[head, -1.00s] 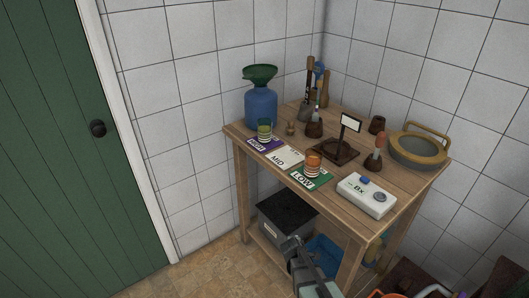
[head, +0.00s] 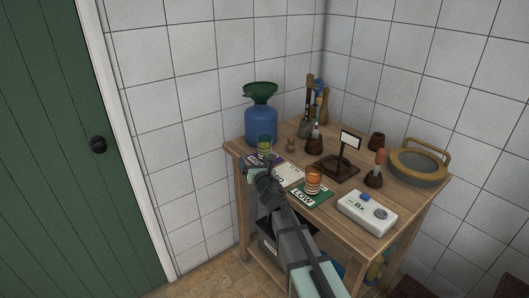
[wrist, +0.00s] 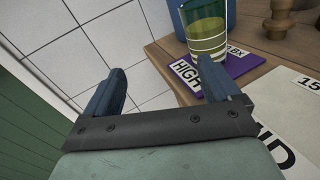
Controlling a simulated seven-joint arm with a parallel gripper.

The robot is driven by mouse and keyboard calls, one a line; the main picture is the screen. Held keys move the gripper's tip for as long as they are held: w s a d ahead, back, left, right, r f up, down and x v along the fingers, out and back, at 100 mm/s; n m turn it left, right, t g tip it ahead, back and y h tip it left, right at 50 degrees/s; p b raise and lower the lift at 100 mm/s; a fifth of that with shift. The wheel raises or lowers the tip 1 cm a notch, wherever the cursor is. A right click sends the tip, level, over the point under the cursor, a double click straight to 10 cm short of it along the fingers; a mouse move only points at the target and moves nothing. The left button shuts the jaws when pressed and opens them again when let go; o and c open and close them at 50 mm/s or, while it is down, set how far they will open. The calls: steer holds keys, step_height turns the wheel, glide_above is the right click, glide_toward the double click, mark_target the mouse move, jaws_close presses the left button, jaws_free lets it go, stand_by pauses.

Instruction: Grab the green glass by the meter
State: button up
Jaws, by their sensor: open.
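A green-tinted glass with pale bands (head: 264,146) stands upright on the purple HIGH card (head: 281,159) at the table's left corner. The wrist view shows the glass (wrist: 207,35) beyond my right finger, which overlaps its base in the picture. My gripper (wrist: 161,68) is open and empty, with the glass outside its fingers, up and to the right. In the head view, my gripper (head: 264,170) is at the table's front-left edge, just before the glass. The white meter marked Bx (head: 366,212) lies at the front right, away from the green glass.
An orange glass (head: 313,181) stands on the green LOW card (head: 309,196), near the meter. The blue demijohn with a funnel (head: 261,124) stands close behind the green glass. A dark stand (head: 337,168) and a round basin (head: 419,169) are farther right.

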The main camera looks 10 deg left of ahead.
steer(key=n, duration=0.1)
glide_toward(263, 139)
steer(key=shift+t+h, duration=0.3)
steer(key=w, duration=0.1)
steer(key=w+a, duration=0.2)
steer(key=shift+w+a+f, duration=0.2)
steer(key=shift+f, duration=0.05)
steer(key=shift+d+f+x, duration=0.1)
steer(key=shift+x, duration=1.25)
steer(key=shift+d+f+x, duration=0.1)
steer(key=shift+f+x, duration=0.05)
steer(key=shift+x, duration=1.15)
steer(key=c, duration=1.3)
steer(key=shift+o, duration=0.2)
steer(key=shift+r, duration=0.35)
step_height(263, 139, up, 9)
